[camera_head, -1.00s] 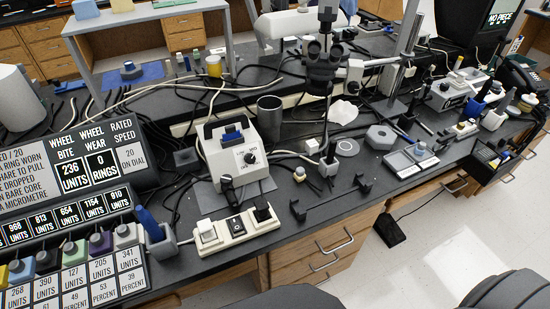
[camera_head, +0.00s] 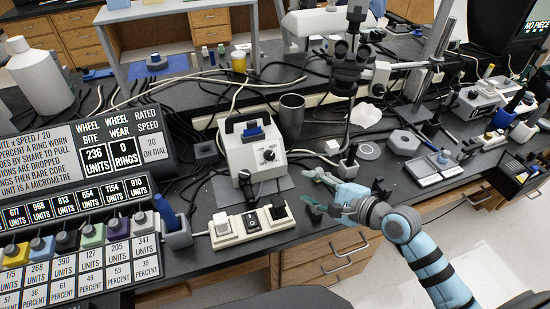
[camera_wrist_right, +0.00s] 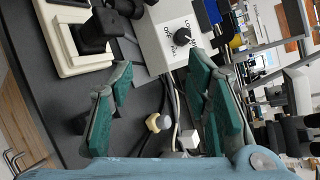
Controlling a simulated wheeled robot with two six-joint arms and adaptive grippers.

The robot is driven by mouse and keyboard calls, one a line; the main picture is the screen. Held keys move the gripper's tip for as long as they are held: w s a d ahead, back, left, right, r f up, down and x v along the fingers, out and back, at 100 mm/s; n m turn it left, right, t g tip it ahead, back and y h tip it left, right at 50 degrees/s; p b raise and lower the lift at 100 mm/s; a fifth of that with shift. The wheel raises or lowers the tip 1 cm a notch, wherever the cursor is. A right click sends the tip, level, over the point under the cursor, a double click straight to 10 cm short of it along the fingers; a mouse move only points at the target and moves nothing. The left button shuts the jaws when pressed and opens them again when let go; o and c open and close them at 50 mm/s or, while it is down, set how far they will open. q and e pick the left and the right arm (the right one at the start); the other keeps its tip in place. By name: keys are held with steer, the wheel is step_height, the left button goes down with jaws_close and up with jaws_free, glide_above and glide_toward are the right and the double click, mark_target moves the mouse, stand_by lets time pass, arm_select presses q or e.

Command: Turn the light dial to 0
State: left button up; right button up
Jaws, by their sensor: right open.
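A white box with a carrying handle (camera_head: 258,148) stands on the black bench near the middle. My right gripper (camera_head: 314,190) is open and empty, in front and to the right of the box, apart from the dial. In the right wrist view its green-padded fingers (camera_wrist_right: 160,92) are spread, with the dial beyond them near the top. My left gripper is not in view.
A white power strip (camera_head: 250,222) with a black plug lies in front of the box. A grey cup (camera_head: 291,118), the microscope (camera_head: 348,66) and several cables are behind and to the right. Sign panels and coloured blocks fill the left.

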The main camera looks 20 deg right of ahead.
mark_target(270, 156)
steer(key=w+a+m+b, duration=0.1)
steer(key=w, duration=0.3)
steer(key=w+a+f+b, duration=0.1)
steer(key=w+a, duration=0.1)
steer(key=w, duration=0.2)
steer(key=w+a+m+b, duration=0.1)
steer(key=w+a+b, duration=0.1)
steer(key=w, duration=0.3)
steer(key=shift+a+f+m+t, duration=0.1)
steer(key=shift+f+m+t, duration=0.2)
steer(key=shift+t, duration=0.1)
steer(key=shift+w+a, duration=0.25)
steer(key=shift+w, duration=0.2)
steer(key=shift+c, duration=0.5)
jaws_close()
